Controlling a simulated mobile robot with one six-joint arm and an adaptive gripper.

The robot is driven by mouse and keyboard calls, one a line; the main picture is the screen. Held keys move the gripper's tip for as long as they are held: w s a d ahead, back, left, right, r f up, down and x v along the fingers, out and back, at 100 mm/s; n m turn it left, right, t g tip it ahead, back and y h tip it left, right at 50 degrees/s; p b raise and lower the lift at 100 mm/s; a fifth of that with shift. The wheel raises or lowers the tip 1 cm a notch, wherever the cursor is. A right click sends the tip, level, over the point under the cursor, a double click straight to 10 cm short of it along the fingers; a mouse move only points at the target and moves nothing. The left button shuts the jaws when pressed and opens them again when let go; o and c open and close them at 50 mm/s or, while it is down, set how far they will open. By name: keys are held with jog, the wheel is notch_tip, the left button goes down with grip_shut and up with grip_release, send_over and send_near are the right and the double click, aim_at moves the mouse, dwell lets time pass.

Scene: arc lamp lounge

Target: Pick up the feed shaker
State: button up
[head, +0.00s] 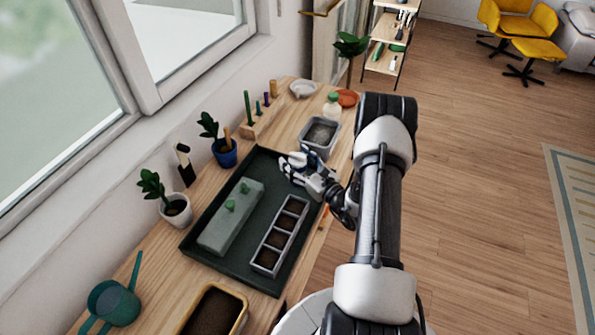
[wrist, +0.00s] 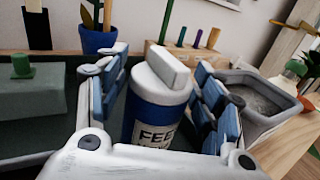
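The feed shaker (wrist: 160,105) is a blue cylinder with a white lid and a raised white bar on top. Its pale label reads "FEE", with the rest hidden. In the wrist view it stands between the two blue-padded fingers of my gripper (wrist: 160,63), which are spread on either side of it. The fingers look open, with a dark gap at the left; contact on the right cannot be told. In the head view my gripper (head: 300,163) is over the far right part of the dark tray, and it mostly hides the shaker.
The dark tray (head: 196,252) holds a grey-green block (head: 215,235) and a seedling strip (head: 264,261). A grey tub (head: 306,148) stands just beyond my gripper, with a green-capped bottle (head: 332,110) behind. Potted plants and a watering can (head: 115,305) line the bench's left side.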

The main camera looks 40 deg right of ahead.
jog(key=c, duration=0.9)
jog(key=shift+c, duration=0.4)
